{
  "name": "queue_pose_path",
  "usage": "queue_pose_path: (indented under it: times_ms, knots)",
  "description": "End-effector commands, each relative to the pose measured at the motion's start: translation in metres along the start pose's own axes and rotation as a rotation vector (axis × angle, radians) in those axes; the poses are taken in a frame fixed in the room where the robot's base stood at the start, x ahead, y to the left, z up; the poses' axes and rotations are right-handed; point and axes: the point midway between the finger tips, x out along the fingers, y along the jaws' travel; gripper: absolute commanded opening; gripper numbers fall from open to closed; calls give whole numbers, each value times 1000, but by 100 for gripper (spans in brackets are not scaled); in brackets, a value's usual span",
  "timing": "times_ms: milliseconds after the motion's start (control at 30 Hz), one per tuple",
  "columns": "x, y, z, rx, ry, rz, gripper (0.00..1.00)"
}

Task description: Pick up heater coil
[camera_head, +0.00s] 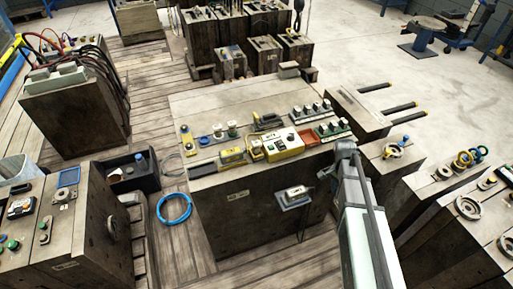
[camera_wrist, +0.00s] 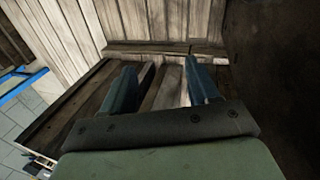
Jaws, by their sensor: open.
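No object in view can be named with certainty as the heater coil. Ring-shaped parts lie on the wooden blocks at the right of the head view: a pale ring (camera_head: 392,150), a yellow ring (camera_head: 465,158) and a larger ring (camera_head: 468,208). A blue coil (camera_head: 174,208) lies on the plank floor left of the central block. My gripper (camera_wrist: 160,68) is open in the wrist view, with nothing between its two fingers. Wooden boards show beyond them. In the head view my arm reaches up beside the central block's right side; the fingers cannot be made out there.
The central wooden block (camera_head: 215,105) carries a yellow control box (camera_head: 283,146) and several small devices. A block with yellow-tipped prongs (camera_head: 350,110) stands behind my arm. A black bin (camera_head: 130,172) sits at left. Concrete floor (camera_head: 350,50) is open at the back right.

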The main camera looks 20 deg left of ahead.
Motion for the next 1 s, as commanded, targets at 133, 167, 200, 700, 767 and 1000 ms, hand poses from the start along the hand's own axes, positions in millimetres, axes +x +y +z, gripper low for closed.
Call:
queue_pose_path:
  times_ms: [133,167,200,700,767,1000]
  knots:
    - [-56,-27,-11,87,46,-30,60]
    - [-67,-32,-13,105,55,-36,60]
    - [-82,-38,-14,128,66,-44,60]
    - [-258,-131,105,184,56,-193,60]
    - [-277,-140,130,169,44,-210,60]
    - [-333,-159,211,122,-3,-254,60]
